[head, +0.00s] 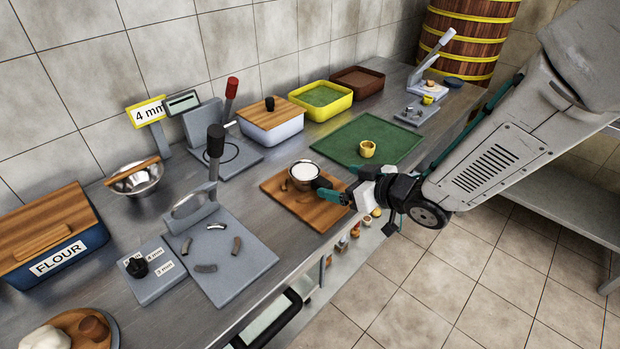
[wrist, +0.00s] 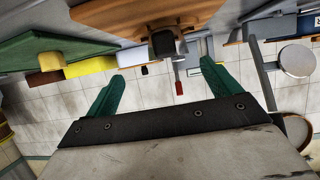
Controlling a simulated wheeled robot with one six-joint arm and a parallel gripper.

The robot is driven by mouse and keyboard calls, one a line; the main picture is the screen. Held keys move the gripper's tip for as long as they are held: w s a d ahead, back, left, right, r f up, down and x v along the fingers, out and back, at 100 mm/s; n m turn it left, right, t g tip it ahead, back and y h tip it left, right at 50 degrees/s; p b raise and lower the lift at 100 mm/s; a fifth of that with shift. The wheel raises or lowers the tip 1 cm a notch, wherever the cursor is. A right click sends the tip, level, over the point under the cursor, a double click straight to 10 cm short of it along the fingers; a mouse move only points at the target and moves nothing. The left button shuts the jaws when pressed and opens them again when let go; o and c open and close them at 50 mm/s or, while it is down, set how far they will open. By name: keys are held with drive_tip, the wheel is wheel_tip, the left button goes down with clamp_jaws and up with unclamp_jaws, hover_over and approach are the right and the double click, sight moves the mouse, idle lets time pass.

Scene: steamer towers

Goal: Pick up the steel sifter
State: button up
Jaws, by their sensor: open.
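The steel sifter (head: 303,185) looks like a small round metal cup with white powder in it and a dark handle at its right side. It stands upright on a wooden board (head: 275,187) near the counter's front edge. My gripper (head: 338,186) is at the right of the sifter, with its green fingers open and pointing at the handle side. In the wrist view my gripper (wrist: 162,72) shows both fingers spread with nothing held between them. The sifter's dark handle end (wrist: 165,42) appears just beyond the gap between the fingertips. Contact cannot be told.
A grey press with curved pieces (head: 235,265) stands at the left front. A white box with a wooden lid (head: 275,127) and a yellow tray (head: 345,104) line the wall.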

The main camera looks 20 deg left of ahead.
sight(322, 180)
drive_tip(key=x, duration=0.5)
drive_tip(key=s+x, duration=0.1)
drive_tip(key=x, duration=0.2)
drive_tip(key=shift+a, duration=0.35)
drive_tip(key=shift+y, duration=0.3)
drive_tip(key=c, duration=1.3)
